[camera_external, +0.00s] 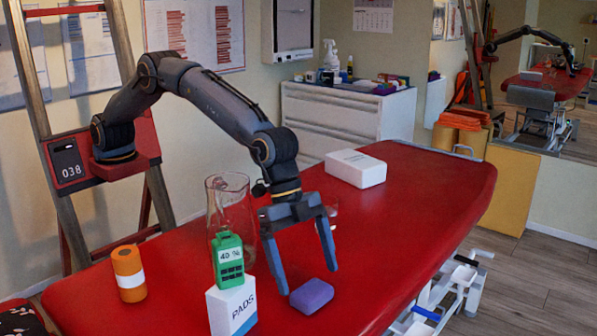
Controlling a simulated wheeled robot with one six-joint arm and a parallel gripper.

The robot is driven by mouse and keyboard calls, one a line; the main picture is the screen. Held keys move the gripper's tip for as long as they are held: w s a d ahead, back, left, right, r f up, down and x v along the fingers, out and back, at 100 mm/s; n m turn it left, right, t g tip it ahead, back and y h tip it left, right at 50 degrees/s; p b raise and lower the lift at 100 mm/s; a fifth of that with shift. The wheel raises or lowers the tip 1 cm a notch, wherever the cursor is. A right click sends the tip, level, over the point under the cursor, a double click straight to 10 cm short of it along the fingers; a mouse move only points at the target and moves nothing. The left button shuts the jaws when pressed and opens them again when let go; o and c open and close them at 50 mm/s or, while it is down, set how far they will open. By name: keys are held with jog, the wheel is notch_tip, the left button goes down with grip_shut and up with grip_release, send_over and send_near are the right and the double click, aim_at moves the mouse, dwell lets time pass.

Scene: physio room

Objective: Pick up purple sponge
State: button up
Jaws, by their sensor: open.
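The purple sponge (311,296) lies flat on the red treatment table (390,215), near its front edge. My gripper (306,282) is open and points down with its fingers spread. One finger comes down at the left of the sponge, and the other ends just behind and to the right of it. The sponge's top and front show clearly. I cannot tell whether either fingertip touches the sponge or the table.
An orange roll (129,273) stands further left. A white box (355,168) lies at the back. The table's right part is clear.

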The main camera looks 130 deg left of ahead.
aim_at(311, 288)
jog(key=x, duration=0.3)
jog(key=shift+w+d+f, duration=0.1)
jog(key=shift+f, duration=0.2)
jog(key=c, duration=1.1)
